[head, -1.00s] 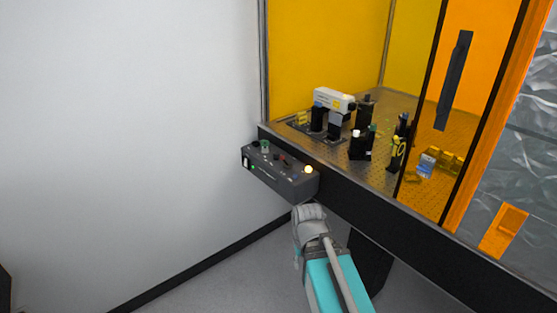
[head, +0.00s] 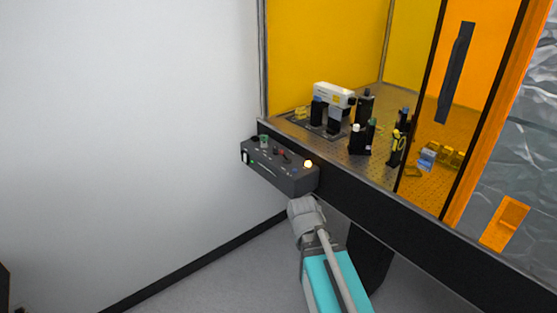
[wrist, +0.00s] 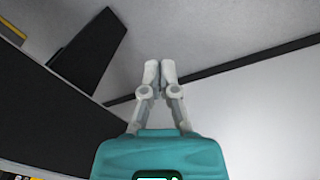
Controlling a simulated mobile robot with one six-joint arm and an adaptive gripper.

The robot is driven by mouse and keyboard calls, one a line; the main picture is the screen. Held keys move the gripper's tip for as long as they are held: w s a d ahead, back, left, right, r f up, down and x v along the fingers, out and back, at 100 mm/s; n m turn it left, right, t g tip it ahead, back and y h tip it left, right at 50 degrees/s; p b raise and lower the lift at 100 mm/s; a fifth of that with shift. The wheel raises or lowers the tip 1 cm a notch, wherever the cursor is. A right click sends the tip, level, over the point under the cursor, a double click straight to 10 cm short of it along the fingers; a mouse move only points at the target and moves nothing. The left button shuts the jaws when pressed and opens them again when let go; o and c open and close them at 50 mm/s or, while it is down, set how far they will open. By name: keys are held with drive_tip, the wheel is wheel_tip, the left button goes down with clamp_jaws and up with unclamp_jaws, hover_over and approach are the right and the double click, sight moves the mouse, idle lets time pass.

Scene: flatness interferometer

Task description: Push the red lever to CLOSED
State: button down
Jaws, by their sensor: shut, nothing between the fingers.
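A small red lever (head: 282,152) shows on the top face of a dark grey control box (head: 290,183), which is fixed at the left front corner of the bench. The lever is too small to read its setting or any label. My arm reaches up from the bottom of the head view and ends just below and in front of the box, apart from the lever. In the wrist view my gripper (wrist: 160,73) has its two pale fingers together, with nothing between them. The lever does not show in the wrist view.
The box also carries a glowing lamp (head: 308,164) and a green knob (head: 264,140). The optical bench (head: 420,218) stands behind it, with instruments inside an orange enclosure (head: 320,50). A white wall (head: 130,120) is at left. Floor in front is clear.

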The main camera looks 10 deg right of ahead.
sight(284, 156)
drive_tip(key=w+d+n+t+h+b, duration=0.3)
drive_tip(key=w+t+h+b, duration=0.45)
drive_tip(key=w, duration=0.95)
drive_tip(key=w+a+r+n+t+h+b, duration=0.2)
drive_tip(key=w+a+r+n+t+b, duration=0.3)
drive_tip(key=w+a+n+t+b, duration=0.3)
drive_tip(key=w+a+n, duration=0.1)
drive_tip(key=w+a, duration=0.3)
drive_tip(key=w, duration=0.1)
drive_tip(key=shift+w+a+r+t, duration=0.15)
drive_tip(key=shift+a+t, duration=0.05)
drive_tip(key=shift+t, duration=0.15)
drive_tip(key=shift+w+d+h, duration=0.1)
drive_tip(key=shift+h, duration=0.15)
drive_tip(key=p+x, duration=0.2)
drive_tip(key=x, duration=1.1)
drive_tip(key=shift+w+d, duration=0.2)
drive_tip(key=shift+w, duration=0.1)
drive_tip(key=shift+a+r+p, duration=0.15)
drive_tip(key=shift+a+p, duration=0.1)
drive_tip(key=shift+p, duration=0.05)
